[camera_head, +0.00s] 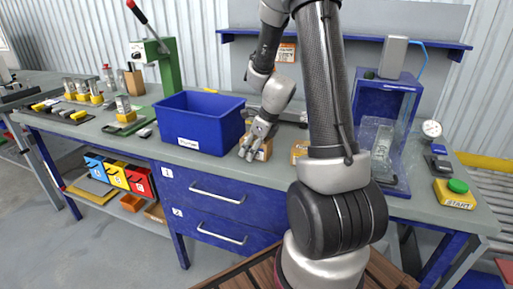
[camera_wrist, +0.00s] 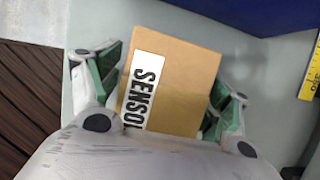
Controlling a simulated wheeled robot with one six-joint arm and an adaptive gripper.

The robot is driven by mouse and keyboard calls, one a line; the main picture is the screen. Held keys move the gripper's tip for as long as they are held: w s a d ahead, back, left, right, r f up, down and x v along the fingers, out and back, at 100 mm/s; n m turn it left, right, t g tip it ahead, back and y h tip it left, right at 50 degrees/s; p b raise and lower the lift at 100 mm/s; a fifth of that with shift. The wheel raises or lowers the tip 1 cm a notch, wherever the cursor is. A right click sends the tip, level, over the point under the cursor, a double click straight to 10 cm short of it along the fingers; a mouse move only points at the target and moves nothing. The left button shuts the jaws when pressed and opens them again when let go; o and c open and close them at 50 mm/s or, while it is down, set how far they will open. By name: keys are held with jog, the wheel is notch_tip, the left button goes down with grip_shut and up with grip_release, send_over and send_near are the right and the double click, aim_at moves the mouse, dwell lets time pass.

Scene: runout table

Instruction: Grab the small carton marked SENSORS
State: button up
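The small tan carton (camera_wrist: 185,80) has a white label with black letters reading "SENSO", the rest cut off by my gripper's body. It lies between the two fingers of my gripper (camera_wrist: 168,80) in the wrist view. The green pads stand beside its left and right sides, with a thin gap visible at the upper left; contact on the right is unclear. My gripper looks open around the carton. In the head view, my gripper (camera_head: 256,143) reaches down over the carton (camera_head: 265,150) on the table, hiding much of it.
A blue bin (camera_head: 198,128) stands close to the left of my gripper. Another tan box (camera_head: 299,149) lies to the right, partly behind my arm. A blue-framed stand (camera_head: 388,105) and a green START button (camera_head: 457,186) are farther right. The table (camera_head: 180,153) has bare front-edge space.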

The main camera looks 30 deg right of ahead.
jog(key=shift+s, duration=0.1)
jog(key=c, duration=1)
jog(key=shift+r, duration=0.1)
